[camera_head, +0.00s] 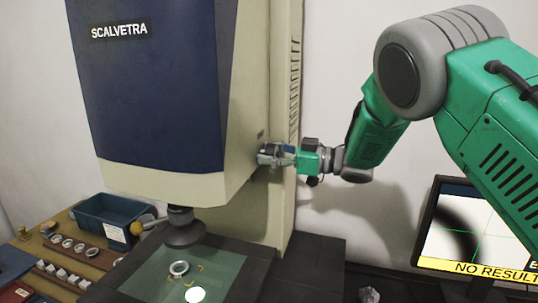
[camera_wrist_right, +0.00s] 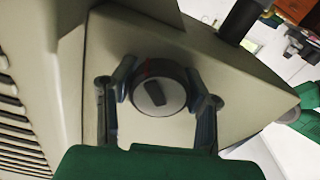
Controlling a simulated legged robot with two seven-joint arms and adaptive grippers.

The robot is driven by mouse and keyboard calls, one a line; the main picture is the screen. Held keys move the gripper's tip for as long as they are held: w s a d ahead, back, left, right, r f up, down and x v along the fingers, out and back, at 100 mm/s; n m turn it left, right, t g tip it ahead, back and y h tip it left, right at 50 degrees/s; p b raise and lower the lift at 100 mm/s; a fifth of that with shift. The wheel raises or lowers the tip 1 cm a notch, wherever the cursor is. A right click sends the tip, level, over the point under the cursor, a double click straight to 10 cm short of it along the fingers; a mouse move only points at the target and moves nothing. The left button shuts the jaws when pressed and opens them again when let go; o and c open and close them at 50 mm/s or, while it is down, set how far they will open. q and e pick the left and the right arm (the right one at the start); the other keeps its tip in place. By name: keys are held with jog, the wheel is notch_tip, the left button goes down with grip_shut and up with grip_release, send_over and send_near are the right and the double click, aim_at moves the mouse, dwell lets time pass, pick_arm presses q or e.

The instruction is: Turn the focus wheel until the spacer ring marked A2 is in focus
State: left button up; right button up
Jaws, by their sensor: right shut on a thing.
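The focus wheel (camera_wrist_right: 158,92) is a round dark knob with a light face and a red mark, on the beige side of the measuring machine (camera_head: 160,90). My right gripper (camera_head: 268,155) is at that side; in the right wrist view its two fingers (camera_wrist_right: 158,100) are closed around the wheel, one on each side. A metal ring (camera_head: 179,268) lies on the green stage plate (camera_head: 225,265) below the lens (camera_head: 184,228); its marking is too small to read. The monitor (camera_head: 480,235) shows a blurred dark arc and "NO RESULT". My left gripper is not in view.
A blue bin (camera_head: 108,218) with a label stands at the left. Beside it, a wooden board (camera_head: 62,262) holds several rings and small blocks. A bright light spot (camera_head: 195,294) lies at the stage's front. A small crumpled object (camera_head: 369,295) lies below the monitor's left.

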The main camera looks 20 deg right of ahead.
jog(key=shift+d+f, duration=0.15)
jog(key=shift+f, duration=0.05)
jog(key=n+b, duration=0.1)
jog(key=b, duration=0.1)
jog(key=n+b, duration=0.1)
jog(key=n, duration=0.1)
jog(key=shift+f+n+b, duration=0.2)
jog(key=shift+n+b, duration=0.1)
jog(key=shift+b, duration=0.05)
jog(key=shift+n+b, duration=2.15)
jog(key=shift+n, duration=0.15)
jog(key=o, duration=1.2)
jog(key=shift+s+d+r, duration=0.1)
jog(key=shift+d+r, duration=0.1)
jog(key=shift+d, duration=0.2)
